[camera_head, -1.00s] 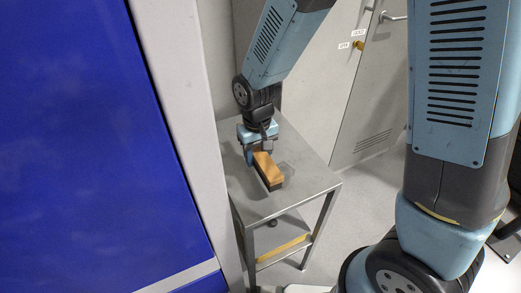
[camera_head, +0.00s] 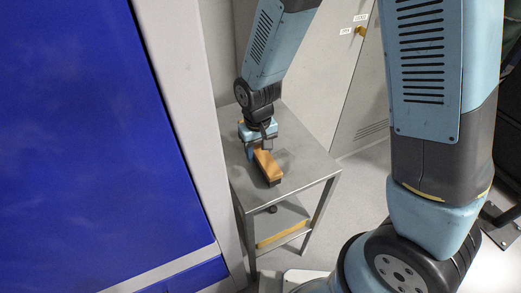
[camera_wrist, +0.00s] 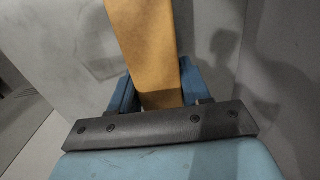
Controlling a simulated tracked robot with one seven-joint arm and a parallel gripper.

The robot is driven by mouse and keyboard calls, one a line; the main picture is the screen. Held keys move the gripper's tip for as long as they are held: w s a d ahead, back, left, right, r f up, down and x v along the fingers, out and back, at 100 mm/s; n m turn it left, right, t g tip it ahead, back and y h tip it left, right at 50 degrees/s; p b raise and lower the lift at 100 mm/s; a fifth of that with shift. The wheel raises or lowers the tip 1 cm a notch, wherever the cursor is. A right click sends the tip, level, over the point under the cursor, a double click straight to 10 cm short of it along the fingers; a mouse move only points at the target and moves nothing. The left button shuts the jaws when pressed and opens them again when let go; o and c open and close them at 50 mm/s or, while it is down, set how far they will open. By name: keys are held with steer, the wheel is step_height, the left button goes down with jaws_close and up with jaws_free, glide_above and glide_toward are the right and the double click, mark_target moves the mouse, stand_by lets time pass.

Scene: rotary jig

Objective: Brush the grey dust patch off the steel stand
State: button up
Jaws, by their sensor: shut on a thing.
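The brush, a wooden block with a dark underside (camera_head: 268,164), is held over the top of the steel stand (camera_head: 306,177). My gripper (camera_head: 257,147) is shut on its far end and points down. In the wrist view the brush (camera_wrist: 145,40) runs up the picture from between my blue fingers (camera_wrist: 158,90). The brush appears to be at the stand's top, but contact is hidden. A faint grey patch (camera_wrist: 92,45) shows left of the brush in the wrist view; I cannot tell if it is dust or shadow. A darker shadow lies to the right.
A large blue panel in a grey frame (camera_head: 120,130) stands close on the left of the stand. Grey cabinet doors (camera_head: 335,70) are behind. The stand top's front and right are clear.

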mark_target(277, 147)
steer(key=shift+f, duration=0.95)
stand_by(0.5)
steer(key=shift+w+d, duration=0.1)
steer(key=shift+d, duration=0.05)
steer(key=shift+w+d+r, duration=0.1)
steer(key=shift+w+d, duration=0.85)
steer(key=shift+d, duration=0.6)
steer(key=shift+w+d+f, duration=0.1)
steer(key=shift+w+d, duration=0.9)
steer(key=shift+d, duration=0.6)
steer(key=shift+w+d+r, duration=0.1)
steer(key=shift+w+d, duration=0.85)
steer(key=shift+d, duration=0.6)
steer(key=shift+w+a, duration=0.45)
steer(key=shift+w, duration=0.15)
steer(key=shift+s+a, duration=1)
steer(key=shift+a, duration=0.6)
steer(key=shift+s+a, duration=0.95)
steer(key=shift+a, duration=0.65)
steer(key=shift+s+a, duration=1)
steer(key=shift+a, duration=0.6)
steer(key=shift+w+a+f, duration=0.25)
steer(key=shift+w+a, duration=0.1)
steer(key=shift+w, duration=0.25)
steer(key=shift+w+d, duration=0.7)
steer(key=shift+d, duration=0.4)
steer(key=shift+w+d, duration=0.65)
steer(key=shift+d, duration=0.5)
steer(key=shift+w+d, duration=0.7)
steer(key=shift+d, duration=0.4)
